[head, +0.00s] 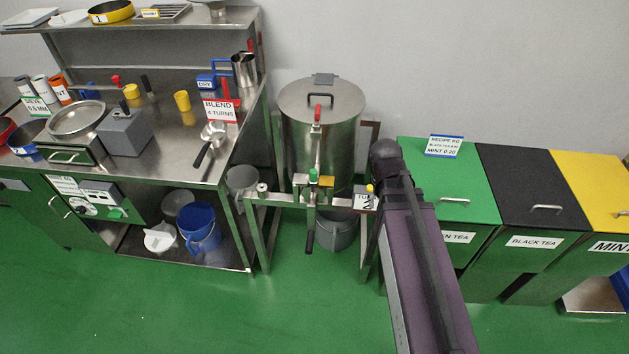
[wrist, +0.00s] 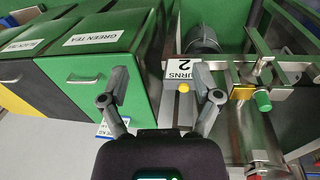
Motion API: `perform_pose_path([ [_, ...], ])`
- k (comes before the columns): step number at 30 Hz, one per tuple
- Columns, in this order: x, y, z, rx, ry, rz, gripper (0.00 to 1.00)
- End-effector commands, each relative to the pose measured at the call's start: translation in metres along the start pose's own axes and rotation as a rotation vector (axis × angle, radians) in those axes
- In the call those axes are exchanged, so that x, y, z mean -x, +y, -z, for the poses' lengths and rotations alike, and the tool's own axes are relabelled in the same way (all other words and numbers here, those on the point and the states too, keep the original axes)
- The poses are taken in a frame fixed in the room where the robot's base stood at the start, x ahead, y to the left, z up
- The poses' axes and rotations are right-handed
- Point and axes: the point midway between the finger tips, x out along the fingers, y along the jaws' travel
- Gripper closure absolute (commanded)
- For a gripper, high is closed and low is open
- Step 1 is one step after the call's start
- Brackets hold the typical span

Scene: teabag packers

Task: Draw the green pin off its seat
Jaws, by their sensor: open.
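The green pin (head: 313,175) stands upright on the cross-bar of the blender frame, in front of the steel drum (head: 342,128) and beside a yellow block (head: 327,182). In the wrist view the green pin (wrist: 262,100) is at the right, outside my jaws, with the yellow block (wrist: 242,92) beside it. My gripper (wrist: 161,90) is open and empty, its fingers wide apart. The counter plate marked "TURNS 2" (wrist: 185,69) and its yellow knob (wrist: 184,87) show between the fingers. In the head view my arm hides the gripper, right of the pin.
The green tea bin (head: 465,180), black tea bin (head: 520,180) and yellow mint bin (head: 595,185) stand at the right. A black-ended crank handle (head: 310,241) hangs below the pin. A grey bucket (head: 336,233) is under the drum. A steel bench (head: 165,160) with tools stands left.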

Motion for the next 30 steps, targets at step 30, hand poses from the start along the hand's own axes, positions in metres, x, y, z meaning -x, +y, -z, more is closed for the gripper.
perform_pose_path([
  [30, -0.050, -0.275, 0.109, -0.607, 0.856, -0.366, 0.19],
])
